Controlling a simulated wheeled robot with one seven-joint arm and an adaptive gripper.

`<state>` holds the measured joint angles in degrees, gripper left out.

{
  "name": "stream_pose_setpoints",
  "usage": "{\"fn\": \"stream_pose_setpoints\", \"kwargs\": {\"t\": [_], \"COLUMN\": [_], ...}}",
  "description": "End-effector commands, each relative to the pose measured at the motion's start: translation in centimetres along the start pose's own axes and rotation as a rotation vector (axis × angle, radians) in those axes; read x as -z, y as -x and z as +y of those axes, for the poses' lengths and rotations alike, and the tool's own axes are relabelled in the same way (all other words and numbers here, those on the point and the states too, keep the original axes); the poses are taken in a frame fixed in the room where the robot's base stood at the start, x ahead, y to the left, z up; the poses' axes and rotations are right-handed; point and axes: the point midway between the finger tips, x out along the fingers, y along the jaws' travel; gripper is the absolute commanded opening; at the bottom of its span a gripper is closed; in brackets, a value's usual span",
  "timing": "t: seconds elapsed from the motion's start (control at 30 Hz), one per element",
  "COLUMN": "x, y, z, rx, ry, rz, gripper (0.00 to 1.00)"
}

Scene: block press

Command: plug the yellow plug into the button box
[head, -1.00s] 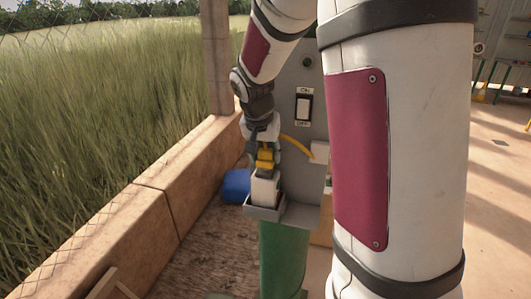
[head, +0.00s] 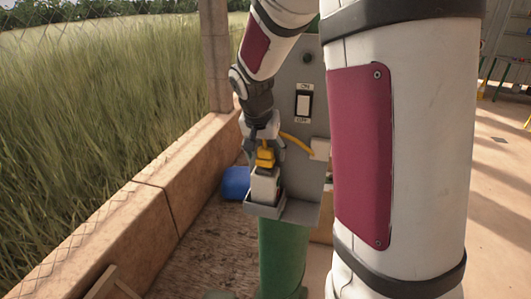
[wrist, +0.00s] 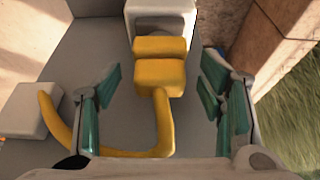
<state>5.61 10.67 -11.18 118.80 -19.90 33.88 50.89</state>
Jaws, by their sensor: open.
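The yellow plug (head: 265,157) stands upright on top of a white box (head: 265,185), which I take as the button box. In the wrist view the yellow plug (wrist: 160,75) meets the face of the white box (wrist: 162,18); how deep it sits cannot be seen. Its yellow cable (head: 297,142) curves to a white block (head: 320,149) on the grey panel. My gripper (wrist: 160,70) is open, with one teal-padded finger on each side of the plug and a gap to both. In the head view my gripper (head: 262,142) is just above the white box.
A green post (head: 281,255) stands below. A blue object (head: 236,183) lies behind left, near the low wall (head: 150,195).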

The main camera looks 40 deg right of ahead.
Motion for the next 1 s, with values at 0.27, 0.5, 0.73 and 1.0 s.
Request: {"fn": "stream_pose_setpoints", "kwargs": {"t": [0.27, 0.5, 0.73, 1.0], "x": [0.1, 0.0, 0.0, 0.0], "y": [5.3, 9.5, 11.2, 11.3], "z": [-0.1, -0.1, 0.0, 0.0], "rx": [0.006, 0.004, 0.002, 0.001], "ry": [0.0, 0.0, 0.0, 0.0], "rz": [0.005, 0.003, 0.001, 0.0], "gripper": [0.63, 0.63, 0.63, 0.63]}}
